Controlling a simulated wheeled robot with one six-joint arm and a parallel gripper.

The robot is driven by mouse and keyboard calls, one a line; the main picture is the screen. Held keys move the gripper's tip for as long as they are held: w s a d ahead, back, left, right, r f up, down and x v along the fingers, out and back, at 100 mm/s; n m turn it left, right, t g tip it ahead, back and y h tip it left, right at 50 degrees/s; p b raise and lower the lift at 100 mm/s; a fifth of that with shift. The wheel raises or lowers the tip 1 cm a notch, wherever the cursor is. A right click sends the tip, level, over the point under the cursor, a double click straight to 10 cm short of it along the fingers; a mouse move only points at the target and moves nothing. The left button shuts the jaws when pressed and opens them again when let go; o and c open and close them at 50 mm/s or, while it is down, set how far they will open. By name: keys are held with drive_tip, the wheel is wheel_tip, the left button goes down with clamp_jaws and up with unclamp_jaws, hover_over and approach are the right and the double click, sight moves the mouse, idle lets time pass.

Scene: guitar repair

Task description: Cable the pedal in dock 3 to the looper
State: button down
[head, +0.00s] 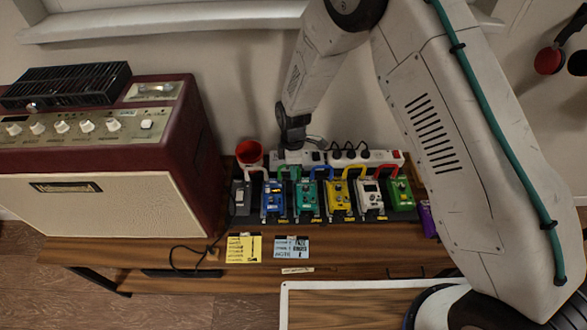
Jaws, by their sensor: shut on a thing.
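A row of pedals sits on a dark board on the wooden bench: a grey one (239,196), a blue one (273,200), a teal one (307,202), a yellow one (340,202), a white one (369,200) and a green one (401,197). I cannot read dock numbers or tell which is the looper. Short patch cables arch behind them: white (252,170), green (281,173), blue (320,170), yellow (352,169) and red (388,168). My gripper (290,150) points down just behind the blue and teal pedals, seemingly shut on the green cable; its fingertips are small and partly unclear.
A maroon amplifier (110,185) stands left, with a red cup (249,152) beside it. A white power strip (372,157) with plugs runs behind the pedals. A purple item (427,218) is partly hidden by my arm. Yellow (243,249) and blue (289,249) notes lie in front.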

drive_tip(key=shift+f, duration=0.15)
drive_tip(key=c, duration=1)
unclamp_jaws()
drive_tip(key=shift+c, duration=0.2)
drive_tip(key=shift+r, duration=4)
